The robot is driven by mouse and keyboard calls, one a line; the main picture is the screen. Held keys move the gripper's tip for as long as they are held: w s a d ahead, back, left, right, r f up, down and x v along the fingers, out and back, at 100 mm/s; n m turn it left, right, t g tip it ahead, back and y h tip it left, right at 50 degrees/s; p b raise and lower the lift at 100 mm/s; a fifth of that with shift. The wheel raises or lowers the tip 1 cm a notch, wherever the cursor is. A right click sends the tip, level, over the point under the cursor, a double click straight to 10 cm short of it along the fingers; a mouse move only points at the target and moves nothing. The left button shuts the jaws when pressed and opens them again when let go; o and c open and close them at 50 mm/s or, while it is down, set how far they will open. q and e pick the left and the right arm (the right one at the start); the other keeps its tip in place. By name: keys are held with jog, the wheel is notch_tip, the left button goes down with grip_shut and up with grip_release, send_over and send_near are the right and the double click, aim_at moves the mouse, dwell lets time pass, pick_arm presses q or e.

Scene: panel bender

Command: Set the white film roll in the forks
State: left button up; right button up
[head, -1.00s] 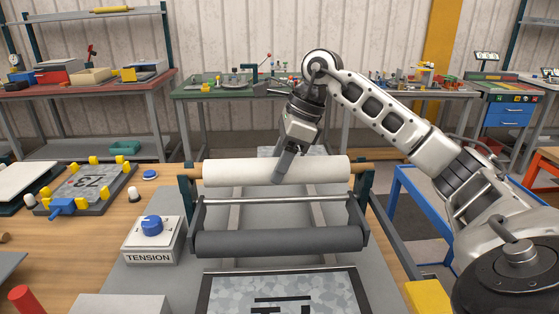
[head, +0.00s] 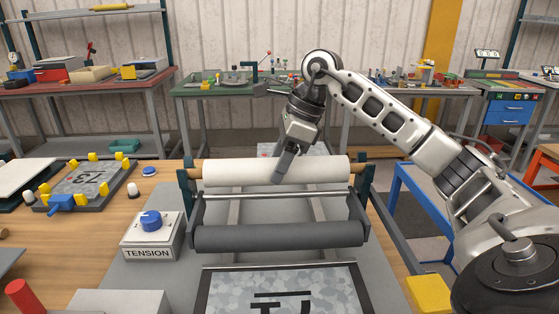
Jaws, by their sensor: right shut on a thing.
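The white film roll (head: 235,172) lies level across the machine, with its tan core ends sticking out at both sides. The left core end is at the left green fork (head: 188,178) and the right core end is at the right green fork (head: 362,180). I cannot tell whether the ends rest fully down in the slots. My right gripper (head: 283,168) comes down from above and is shut on the roll near its middle. Its far finger is hidden behind the roll. My left gripper is not in view.
A dark grey roller (head: 280,236) and a thin steel bar (head: 285,195) lie in front of the roll. A TENSION box (head: 152,236) with a blue knob stands at left. A patterned panel (head: 283,291) is nearest. A blue-framed stand (head: 435,205) is at right.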

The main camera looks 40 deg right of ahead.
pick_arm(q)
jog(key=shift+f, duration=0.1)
pick_arm(e)
jog(key=shift+f, duration=0.1)
jog(key=o, duration=1.2)
pick_arm(q)
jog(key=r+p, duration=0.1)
jog(key=p, duration=0.2)
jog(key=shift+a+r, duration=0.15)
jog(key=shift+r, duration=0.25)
pick_arm(e)
jog(key=v, duration=1.6)
jog(key=shift+a, duration=0.1)
